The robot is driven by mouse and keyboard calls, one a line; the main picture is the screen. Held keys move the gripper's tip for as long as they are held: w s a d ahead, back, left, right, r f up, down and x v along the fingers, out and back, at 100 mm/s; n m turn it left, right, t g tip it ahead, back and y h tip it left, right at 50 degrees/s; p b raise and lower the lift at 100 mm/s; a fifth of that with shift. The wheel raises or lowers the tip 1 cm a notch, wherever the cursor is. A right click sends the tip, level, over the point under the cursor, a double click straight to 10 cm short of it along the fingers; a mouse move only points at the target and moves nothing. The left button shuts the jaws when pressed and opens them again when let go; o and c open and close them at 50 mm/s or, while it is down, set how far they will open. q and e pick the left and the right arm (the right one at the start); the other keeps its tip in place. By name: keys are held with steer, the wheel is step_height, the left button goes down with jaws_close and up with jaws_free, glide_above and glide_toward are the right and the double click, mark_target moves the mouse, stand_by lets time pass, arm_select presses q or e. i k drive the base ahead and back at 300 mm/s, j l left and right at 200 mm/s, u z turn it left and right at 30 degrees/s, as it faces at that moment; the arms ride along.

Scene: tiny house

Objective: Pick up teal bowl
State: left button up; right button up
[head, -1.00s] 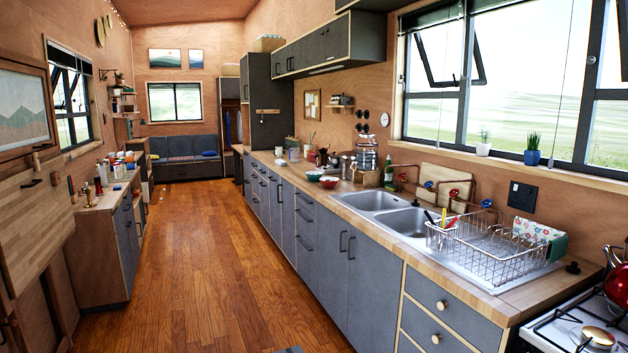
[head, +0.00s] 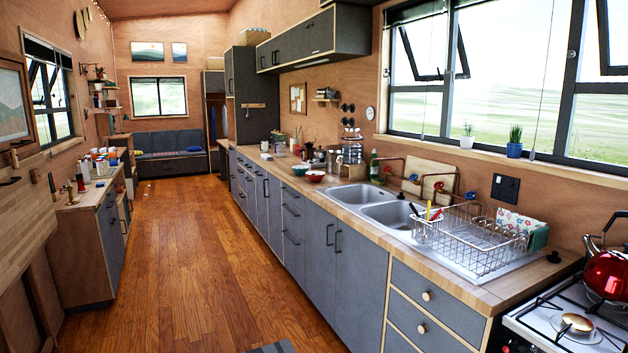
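The teal bowl (head: 300,170) is small in the head view. It stands on the wooden counter beyond the sink, left of and a little behind a red bowl (head: 315,176). Its inside is hard to make out at this distance. Neither of my grippers shows in the view.
The long wooden counter (head: 335,181) runs along the right wall, with a double sink (head: 346,196), a wire dish rack (head: 470,240) and a stove with a red kettle (head: 608,272). A cluttered side cabinet (head: 87,262) stands left.

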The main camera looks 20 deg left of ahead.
mark_target(300, 170)
steer(key=i+j+u, duration=0.4)
steer(key=i+u, duration=0.4)
steer(key=i, duration=0.2)
steer(key=i+u, duration=0.15)
steer(key=i, duration=1.85)
